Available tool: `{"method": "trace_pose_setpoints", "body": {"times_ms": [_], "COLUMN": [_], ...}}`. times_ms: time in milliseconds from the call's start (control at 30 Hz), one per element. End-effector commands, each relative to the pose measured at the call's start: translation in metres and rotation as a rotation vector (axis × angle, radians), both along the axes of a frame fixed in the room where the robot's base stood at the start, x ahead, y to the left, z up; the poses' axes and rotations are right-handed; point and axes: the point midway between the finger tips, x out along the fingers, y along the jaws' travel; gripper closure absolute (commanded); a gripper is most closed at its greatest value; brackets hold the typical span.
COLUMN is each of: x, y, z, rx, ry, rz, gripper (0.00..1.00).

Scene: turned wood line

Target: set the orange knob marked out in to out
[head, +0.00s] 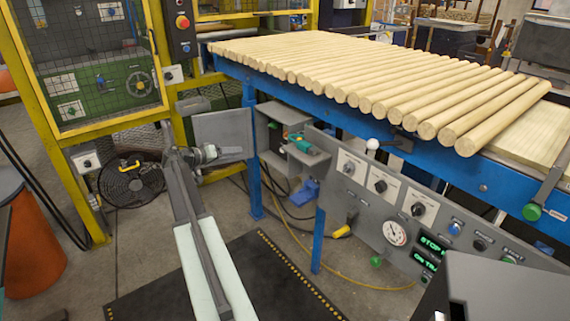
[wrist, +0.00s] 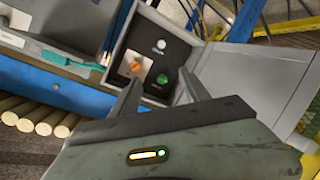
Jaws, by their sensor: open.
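The orange knob (wrist: 136,67) sits on a pale plate on a dark panel inside an open grey box, in the wrist view. Its pointer and lettering are too small to read. My gripper (wrist: 162,76) is open in front of this panel, with the knob near the tip of its left finger and no clear contact. In the head view my gripper (head: 236,152) is beside the grey open door (head: 222,132) below the conveyor. I cannot make out the orange knob in the head view.
Beside the orange knob are a green button (wrist: 162,79) and a white one (wrist: 161,44). The grey box door (wrist: 229,72) stands open at the right. A blue conveyor frame (head: 330,112) carries wooden rods (head: 390,85). A fan (head: 130,182) stands at left.

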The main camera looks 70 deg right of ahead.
Motion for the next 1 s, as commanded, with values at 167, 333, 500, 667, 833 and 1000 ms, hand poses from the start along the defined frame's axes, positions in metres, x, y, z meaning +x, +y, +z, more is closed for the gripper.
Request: {"method": "trace_pose_setpoints", "body": {"times_ms": [167,333,500,667,833,1000], "x": [-0.079,-0.107,-0.110,-0.118,-0.136,-0.148], "y": [-0.112,-0.138,-0.140,-0.155,-0.183,-0.202], "z": [-0.013,0.000,0.003,0.003,0.003,0.002], "rx": [-0.241,-0.318,-0.320,-0.319,-0.317,-0.318], "ry": [0.040,0.060,0.061,0.060,0.061,0.061], "rz": [-0.122,-0.148,-0.148,-0.148,-0.149,-0.148], "gripper": [0.46,0.46,0.46,0.46,0.46,0.46]}}
